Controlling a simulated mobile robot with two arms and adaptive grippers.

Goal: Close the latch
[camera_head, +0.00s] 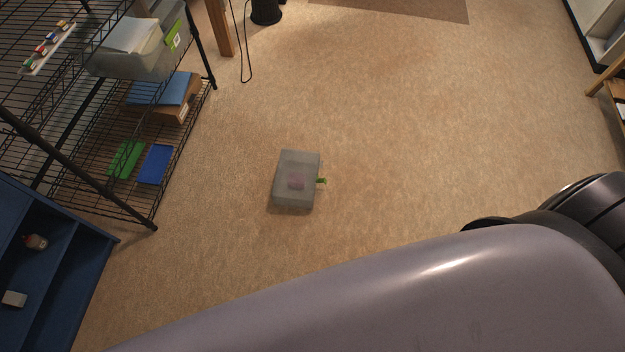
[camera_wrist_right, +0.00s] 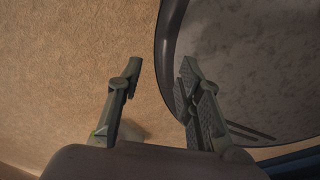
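A translucent grey box (camera_head: 297,168) sits on the carpeted floor in the middle of the head view. A pinkish thing (camera_head: 296,181) shows faintly through it. A small green latch (camera_head: 321,181) sticks out from the box's right side; I cannot tell its exact angle. In the right wrist view my right gripper (camera_wrist_right: 160,70) is open, its fingers apart with nothing between them. A small bit of green (camera_wrist_right: 98,132) and a pale shape show behind its left finger, mostly hidden. My left gripper is not in view.
The carpet (camera_head: 420,120) around the box is clear. My own grey body fills the lower right of the head view.

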